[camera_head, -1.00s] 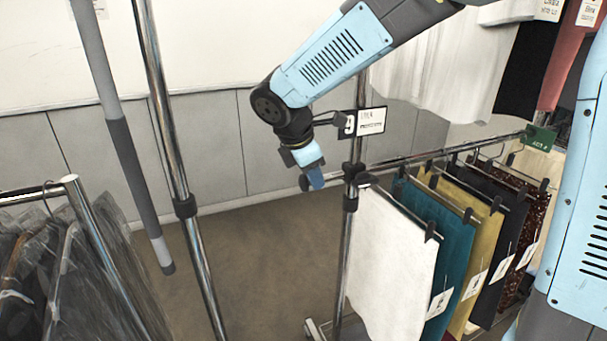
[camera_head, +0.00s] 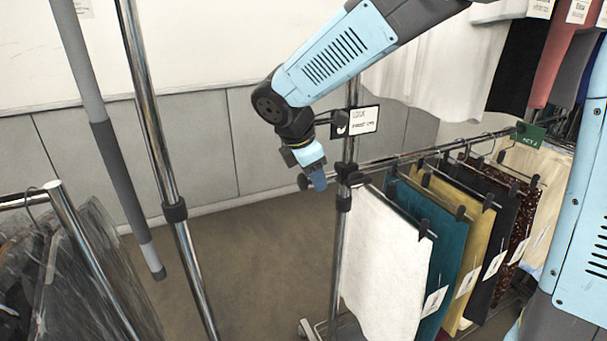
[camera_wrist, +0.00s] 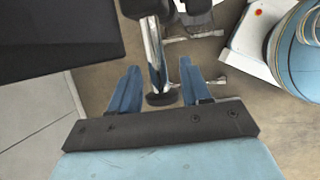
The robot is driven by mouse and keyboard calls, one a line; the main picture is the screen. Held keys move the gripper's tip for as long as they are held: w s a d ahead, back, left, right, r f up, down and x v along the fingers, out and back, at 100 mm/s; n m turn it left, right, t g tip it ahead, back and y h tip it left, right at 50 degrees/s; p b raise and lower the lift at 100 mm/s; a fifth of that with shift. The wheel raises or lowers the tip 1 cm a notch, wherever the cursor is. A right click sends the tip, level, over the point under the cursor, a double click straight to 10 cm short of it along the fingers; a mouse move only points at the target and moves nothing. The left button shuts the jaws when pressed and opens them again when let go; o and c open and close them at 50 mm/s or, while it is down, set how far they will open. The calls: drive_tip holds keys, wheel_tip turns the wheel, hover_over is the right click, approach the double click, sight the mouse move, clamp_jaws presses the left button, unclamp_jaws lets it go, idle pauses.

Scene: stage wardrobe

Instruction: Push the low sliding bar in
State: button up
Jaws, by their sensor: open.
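The low sliding bar (camera_head: 400,158) is a chrome rail with hanging garments; it runs through a dark clamp (camera_head: 350,174) on an upright chrome post. Its dark round end knob (camera_head: 303,182) sticks out a short way left of the post. My gripper (camera_head: 318,183) points down at this protruding end, beside the knob and left of the post; contact cannot be told. In the wrist view the blue fingers of my gripper (camera_wrist: 158,75) are apart, with the dark knob (camera_wrist: 160,99) seen between them. The gripper holds nothing that I can see.
Garments in white (camera_head: 385,265), teal, mustard and dark colours hang close right of the post. A rack of covered clothes (camera_head: 70,270) stands at left, beside another chrome post (camera_head: 150,130). Floor (camera_head: 260,250) is clear between the posts.

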drive_tip(key=v, duration=1.3)
drive_tip(key=shift+r, duration=0.3)
drive_tip(key=shift+s+a, duration=0.1)
drive_tip(key=shift+s, duration=0.05)
drive_tip(key=shift+c, duration=0.4)
